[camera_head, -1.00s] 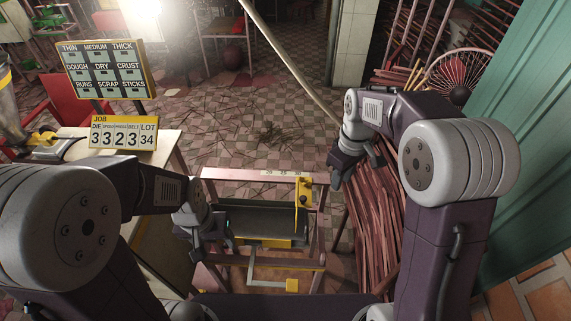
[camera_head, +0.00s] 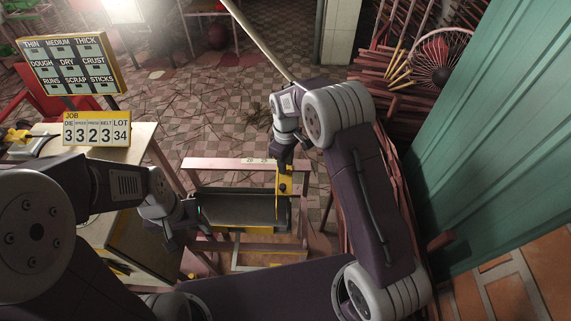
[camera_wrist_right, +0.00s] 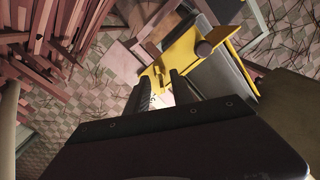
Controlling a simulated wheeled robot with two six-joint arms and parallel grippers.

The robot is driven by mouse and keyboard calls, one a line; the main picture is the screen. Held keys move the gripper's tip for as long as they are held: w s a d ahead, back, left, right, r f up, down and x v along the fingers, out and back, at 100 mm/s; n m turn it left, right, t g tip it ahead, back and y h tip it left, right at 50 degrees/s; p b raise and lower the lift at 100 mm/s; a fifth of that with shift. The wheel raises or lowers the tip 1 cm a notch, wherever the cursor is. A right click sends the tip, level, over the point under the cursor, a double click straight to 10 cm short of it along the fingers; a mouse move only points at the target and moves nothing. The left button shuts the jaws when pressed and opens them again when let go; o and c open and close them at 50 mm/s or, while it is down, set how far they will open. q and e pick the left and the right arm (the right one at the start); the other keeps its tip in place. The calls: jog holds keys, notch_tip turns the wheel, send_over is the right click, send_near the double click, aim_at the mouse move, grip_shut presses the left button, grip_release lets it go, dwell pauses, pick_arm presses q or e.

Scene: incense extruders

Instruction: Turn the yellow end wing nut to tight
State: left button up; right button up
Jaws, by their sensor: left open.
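The yellow end plate (camera_head: 284,182) stands at the right end of the grey trough (camera_head: 240,207) on the pink frame. It also shows in the right wrist view (camera_wrist_right: 180,62). My right gripper (camera_head: 283,166) points down just above and behind the yellow plate. In the wrist view its two dark fingers (camera_wrist_right: 168,92) are apart with nothing between them, short of the knob. My left gripper (camera_head: 182,228) is open and empty at the trough's left end.
A wooden table (camera_head: 128,158) with a JOB sign (camera_head: 97,130) stands at left, a lettered board (camera_head: 68,65) behind it. Bundles of reddish sticks (camera_wrist_right: 50,45) lie right of the frame. A teal door (camera_head: 480,130) closes off the right. The floor behind is fairly open.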

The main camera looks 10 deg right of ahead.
jog(key=shift+s+f, duration=0.1)
jog(key=shift+f, duration=0.4)
grip_shut()
